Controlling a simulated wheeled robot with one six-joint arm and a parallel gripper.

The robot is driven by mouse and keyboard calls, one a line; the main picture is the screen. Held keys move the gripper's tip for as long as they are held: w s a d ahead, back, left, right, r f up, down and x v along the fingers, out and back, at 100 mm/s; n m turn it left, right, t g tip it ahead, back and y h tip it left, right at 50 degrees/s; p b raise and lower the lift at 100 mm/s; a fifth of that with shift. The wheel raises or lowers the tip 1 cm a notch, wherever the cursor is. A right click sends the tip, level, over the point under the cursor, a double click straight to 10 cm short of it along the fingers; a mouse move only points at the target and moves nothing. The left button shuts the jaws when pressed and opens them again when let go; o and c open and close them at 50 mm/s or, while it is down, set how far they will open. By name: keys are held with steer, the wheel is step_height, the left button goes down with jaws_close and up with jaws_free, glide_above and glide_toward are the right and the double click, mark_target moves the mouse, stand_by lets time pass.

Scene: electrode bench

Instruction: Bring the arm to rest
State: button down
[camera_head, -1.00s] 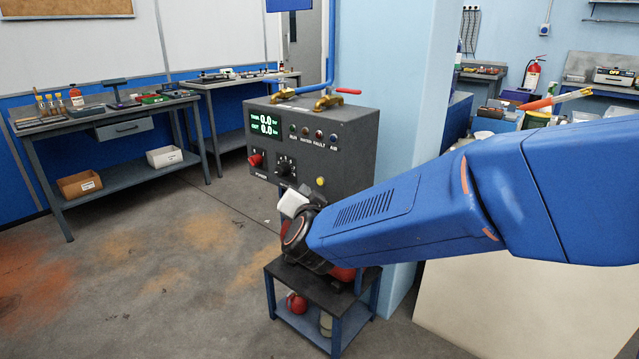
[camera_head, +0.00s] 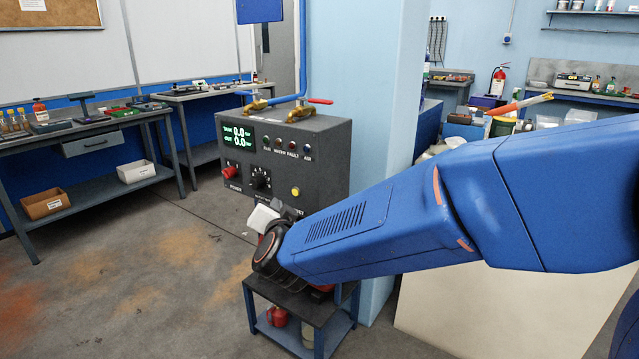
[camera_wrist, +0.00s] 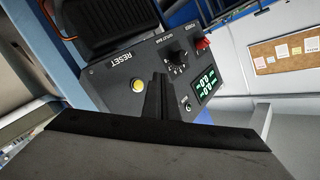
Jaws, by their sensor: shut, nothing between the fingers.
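My blue arm (camera_head: 400,222) reaches in from the right in the head view. Its dark wrist end is in front of the lower part of a dark grey control box (camera_head: 325,146). The box's panel is tilted in that view, with a yellow RESET button (camera_wrist: 138,87), a black dial (camera_wrist: 177,62), a red switch (camera_wrist: 202,45) and a green display (camera_wrist: 206,86). I cannot tell whether the fingers touch the panel.
A small black stand (camera_head: 262,290) with red items on its lower shelf is below my wrist. A blue pillar (camera_head: 378,95) rises behind the box. Workbenches (camera_head: 75,130) line the left wall. A cream panel (camera_head: 480,312) stands under my arm. The floor at left is clear.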

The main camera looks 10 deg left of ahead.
steer(key=w+d+r+n+g+y, duration=0.1)
steer(key=w+d+r+n+g, duration=0.15)
steer(key=d, duration=1.05)
steer(key=s+d+f+n+g+h, duration=0.1)
steer(key=s+d, duration=0.2)
steer(key=d, duration=0.5)
steer(key=s+d+g, duration=0.1)
steer(key=s+d, duration=0.2)
steer(key=d, duration=0.4)
steer(key=s+d+f+g+h, duration=0.2)
steer(key=s+d+f, duration=0.1)
steer(key=s+d, duration=0.5)
steer(key=s+d+f+g+h, duration=0.1)
steer(key=s+d+f, duration=0.3)
steer(key=s+d, duration=0.4)
steer(key=s+d+f+g+h, duration=0.2)
steer(key=s+d+f+h, duration=0.1)
steer(key=s+d, duration=0.5)
steer(key=shift+d+f+m+g, duration=0.25)
steer(key=shift+d+m+g, duration=0.15)
steer(key=shift+d, duration=0.8)
steer(key=c, duration=2.5)
jaws_free()
